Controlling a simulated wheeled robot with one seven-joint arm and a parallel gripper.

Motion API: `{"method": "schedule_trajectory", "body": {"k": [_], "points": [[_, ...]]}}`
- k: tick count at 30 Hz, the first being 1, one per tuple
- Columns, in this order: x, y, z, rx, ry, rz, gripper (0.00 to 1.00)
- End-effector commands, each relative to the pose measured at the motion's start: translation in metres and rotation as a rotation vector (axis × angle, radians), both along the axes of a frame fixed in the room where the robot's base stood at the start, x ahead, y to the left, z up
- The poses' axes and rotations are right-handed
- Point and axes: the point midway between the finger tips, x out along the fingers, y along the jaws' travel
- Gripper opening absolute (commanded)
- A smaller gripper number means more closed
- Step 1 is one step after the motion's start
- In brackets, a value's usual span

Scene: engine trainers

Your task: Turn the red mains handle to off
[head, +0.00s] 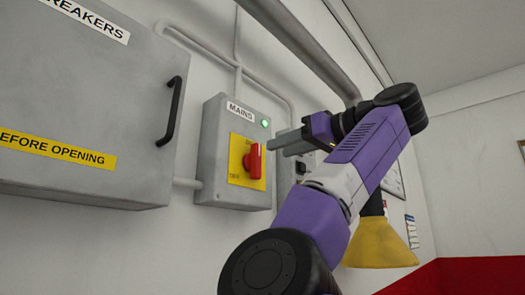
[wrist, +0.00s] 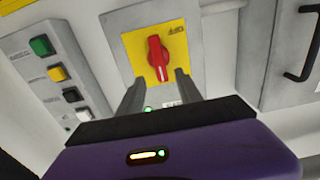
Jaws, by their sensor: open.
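The red mains handle (head: 254,161) sits on a yellow plate (head: 238,176) on the front of the grey mains box (head: 211,150). In the head view the handle stands about upright. It also shows in the wrist view (wrist: 158,58), beyond and between my fingertips. My gripper (head: 276,142) is open and empty, just to the right of the handle in the head view. In the wrist view its two fingers (wrist: 158,82) point at the plate. I see no contact with the handle. A green lamp (head: 266,123) is lit on the box.
A large grey breaker cabinet (head: 80,90) with a black handle (head: 171,111) is at left. A panel with green (wrist: 41,46), yellow and white buttons is beside the mains box. Grey pipes run along the wall. A yellow cone-shaped thing (head: 380,247) is behind my arm.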

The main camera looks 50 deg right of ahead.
Motion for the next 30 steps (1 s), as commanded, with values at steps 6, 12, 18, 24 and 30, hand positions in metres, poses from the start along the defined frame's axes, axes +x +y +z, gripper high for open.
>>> {"method": "schedule_trajectory", "body": {"k": [6,12,18,24,30], "points": [[0.023,0.002,0.004,0.001,0.003,0.002,0.42],[0.053,0.003,0.003,0.001,0.001,0.003,0.42],[0.067,0.003,0.001,0.000,0.000,0.000,0.42],[0.069,0.003,0.000,0.000,-0.001,-0.001,0.42],[0.069,0.003,0.000,0.000,-0.001,-0.001,0.22]]}}
